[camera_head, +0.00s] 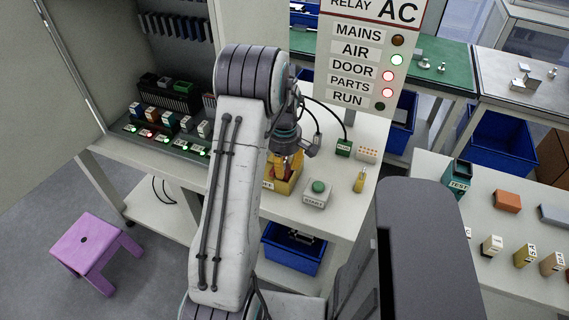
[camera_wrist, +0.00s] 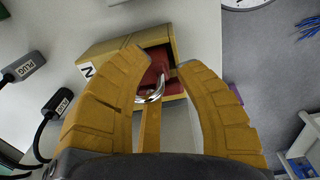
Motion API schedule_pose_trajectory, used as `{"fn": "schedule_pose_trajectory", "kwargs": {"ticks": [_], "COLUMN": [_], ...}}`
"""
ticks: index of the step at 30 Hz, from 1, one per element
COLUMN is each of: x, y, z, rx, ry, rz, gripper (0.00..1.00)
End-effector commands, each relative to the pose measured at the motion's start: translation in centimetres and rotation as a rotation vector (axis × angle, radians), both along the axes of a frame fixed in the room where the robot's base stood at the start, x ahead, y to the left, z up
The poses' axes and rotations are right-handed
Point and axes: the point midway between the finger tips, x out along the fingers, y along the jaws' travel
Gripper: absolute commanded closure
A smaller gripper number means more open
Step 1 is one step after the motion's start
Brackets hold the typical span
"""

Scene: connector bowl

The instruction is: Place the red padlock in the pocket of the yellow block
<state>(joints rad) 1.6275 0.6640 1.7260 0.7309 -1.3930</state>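The yellow block (camera_wrist: 110,48) stands on the white bench, with an N label on its side and a dark opening. The red padlock (camera_wrist: 157,66) with a silver shackle (camera_wrist: 150,96) shows at that opening, at least partly inside the block's outline; how deep it sits cannot be told. My gripper (camera_wrist: 161,62) has its two yellow fingers apart, one on each side of the padlock. Contact with the padlock is not clear. In the head view, my gripper (camera_head: 284,168) is down over the yellow block (camera_head: 292,184), and the padlock is hidden.
A START button box (camera_head: 317,193) stands just right of the block, with a small yellow tag (camera_head: 359,181) beyond it. Two dark plugs, labelled PLUG (camera_wrist: 28,67) and ASSY (camera_wrist: 62,106), are left of the block in the wrist view. A sign (camera_head: 362,60) stands behind.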

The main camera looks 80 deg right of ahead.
Motion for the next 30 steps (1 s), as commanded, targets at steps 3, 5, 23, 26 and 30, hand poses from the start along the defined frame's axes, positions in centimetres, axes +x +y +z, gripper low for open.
{"fn": "schedule_pose_trajectory", "kwargs": {"ticks": [3,5,23,26,30], "x": [0.0,0.0,0.0,0.0,0.1], "y": [0.0,-0.1,0.1,0.2,0.2], "z": [0.4,0.8,10.2,11.1,12.0], "rx": [0.000,-0.003,-0.003,-0.002,-0.001], "ry": [0.000,0.001,0.000,0.000,0.000], "rz": [0.000,0.000,0.000,0.000,0.000], "gripper": [0.70,0.70,0.70,0.70,0.70]}}
